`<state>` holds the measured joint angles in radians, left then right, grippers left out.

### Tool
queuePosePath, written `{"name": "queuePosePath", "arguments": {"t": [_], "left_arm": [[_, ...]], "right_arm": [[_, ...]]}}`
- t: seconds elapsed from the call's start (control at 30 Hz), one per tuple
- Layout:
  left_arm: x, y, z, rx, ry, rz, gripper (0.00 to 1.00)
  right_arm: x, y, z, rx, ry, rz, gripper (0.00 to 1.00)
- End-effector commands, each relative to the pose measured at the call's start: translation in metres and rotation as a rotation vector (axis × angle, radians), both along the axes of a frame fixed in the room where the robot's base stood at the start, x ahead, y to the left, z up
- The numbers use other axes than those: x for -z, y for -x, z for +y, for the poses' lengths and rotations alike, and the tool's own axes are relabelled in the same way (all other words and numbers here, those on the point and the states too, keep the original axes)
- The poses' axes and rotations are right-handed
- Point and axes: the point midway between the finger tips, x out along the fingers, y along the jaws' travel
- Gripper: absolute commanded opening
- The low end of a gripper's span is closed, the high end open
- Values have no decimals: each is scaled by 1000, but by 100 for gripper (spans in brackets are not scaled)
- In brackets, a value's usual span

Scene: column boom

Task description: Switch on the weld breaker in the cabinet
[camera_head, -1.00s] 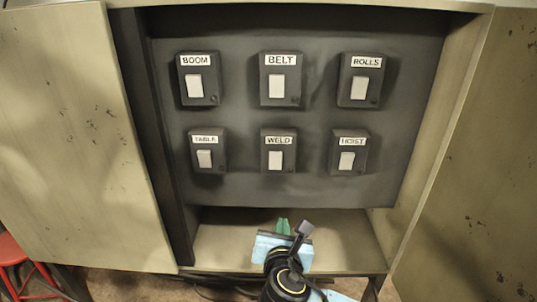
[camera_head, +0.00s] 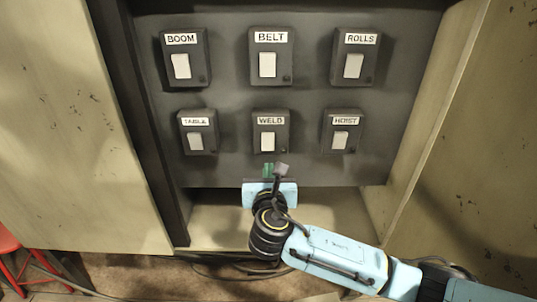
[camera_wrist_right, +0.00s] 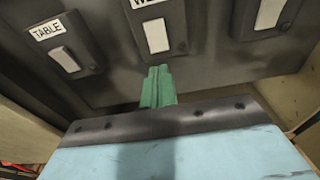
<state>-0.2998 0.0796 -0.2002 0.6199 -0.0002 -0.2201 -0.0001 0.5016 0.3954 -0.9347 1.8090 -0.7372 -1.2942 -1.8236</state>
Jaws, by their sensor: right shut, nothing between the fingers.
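The weld breaker (camera_head: 269,131) is a dark box with a "WELD" label and a white rocker, in the middle of the lower row in the head view. Its white rocker (camera_wrist_right: 156,36) also shows at the top of the right wrist view, with the label partly cut off. My right gripper (camera_head: 268,171) is shut and empty, just below the weld breaker and apart from its rocker. Its green fingertips (camera_wrist_right: 158,84) are together in the wrist view. The cabinet (camera_head: 215,228) stands open. My left gripper is not in view.
Table breaker (camera_head: 198,132) and hoist breaker (camera_head: 342,131) flank the weld breaker. Boom (camera_head: 184,57), belt (camera_head: 270,56) and rolls (camera_head: 355,57) breakers sit above. Cabinet doors stand at left (camera_head: 65,120) and right (camera_head: 480,150). A red stool (camera_head: 18,262) is at lower left.

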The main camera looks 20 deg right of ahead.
Motion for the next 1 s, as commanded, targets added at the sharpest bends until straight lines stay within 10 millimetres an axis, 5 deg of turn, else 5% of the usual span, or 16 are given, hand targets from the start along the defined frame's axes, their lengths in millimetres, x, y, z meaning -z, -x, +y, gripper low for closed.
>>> {"name": "queuePosePath", "arguments": {"t": [0.4, 1.0], "left_arm": [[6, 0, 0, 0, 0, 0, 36], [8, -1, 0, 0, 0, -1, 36]], "right_arm": [[9, -72, -20, 1, -1, -1, 0], [11, -84, -22, -3, -2, -3, 0]]}}
